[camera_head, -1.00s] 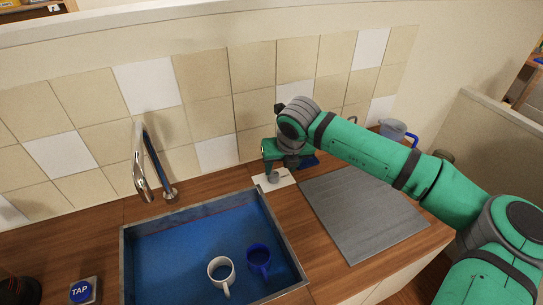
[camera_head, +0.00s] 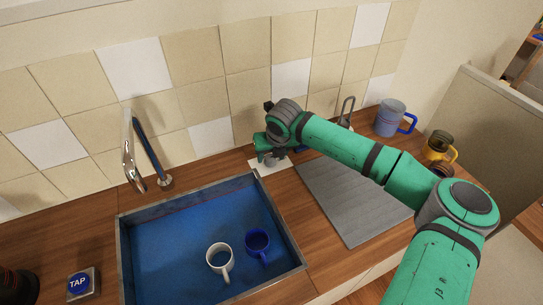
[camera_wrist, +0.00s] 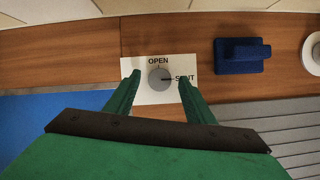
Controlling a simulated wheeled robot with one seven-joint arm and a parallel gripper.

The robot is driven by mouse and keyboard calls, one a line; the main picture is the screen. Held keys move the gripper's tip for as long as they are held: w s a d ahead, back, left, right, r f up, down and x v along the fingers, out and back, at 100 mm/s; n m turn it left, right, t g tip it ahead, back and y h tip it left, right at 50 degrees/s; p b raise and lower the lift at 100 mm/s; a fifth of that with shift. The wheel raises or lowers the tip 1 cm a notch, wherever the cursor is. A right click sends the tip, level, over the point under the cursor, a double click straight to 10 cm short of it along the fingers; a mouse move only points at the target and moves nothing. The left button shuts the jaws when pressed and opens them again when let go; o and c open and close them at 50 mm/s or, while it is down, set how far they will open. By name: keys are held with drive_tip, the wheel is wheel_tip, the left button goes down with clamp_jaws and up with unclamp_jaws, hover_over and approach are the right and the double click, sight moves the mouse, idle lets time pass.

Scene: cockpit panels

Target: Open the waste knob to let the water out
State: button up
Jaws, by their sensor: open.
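The waste knob (camera_wrist: 159,78) is a round grey dial on a white plate (camera_wrist: 146,98) marked OPEN above and SHUT at its right. Its pointer line points right, at SHUT. My gripper (camera_wrist: 160,80) is open, with one green finger on each side of the knob in the wrist view. I cannot tell whether the fingers touch it. In the head view my gripper (camera_head: 268,158) is over the white plate (camera_head: 272,169), beside the sink's back right corner. The blue sink (camera_head: 165,240) holds a white mug (camera_head: 219,258) and a blue mug (camera_head: 257,243).
A metal faucet (camera_head: 131,160) stands behind the sink. A TAP button (camera_head: 78,284) is at the left. A grey ridged board (camera_head: 352,205) lies right of the sink. A blue block (camera_wrist: 241,56) is right of the knob plate. A blue-handled pitcher (camera_head: 391,118) stands farther right.

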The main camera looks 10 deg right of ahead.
drive_tip(key=shift+w+f, duration=0.15)
drive_tip(key=shift+f, duration=0.15)
drive_tip(key=c, duration=1.1)
drive_tip(key=shift+o, duration=0.2)
drive_tip(key=shift+w, duration=0.15)
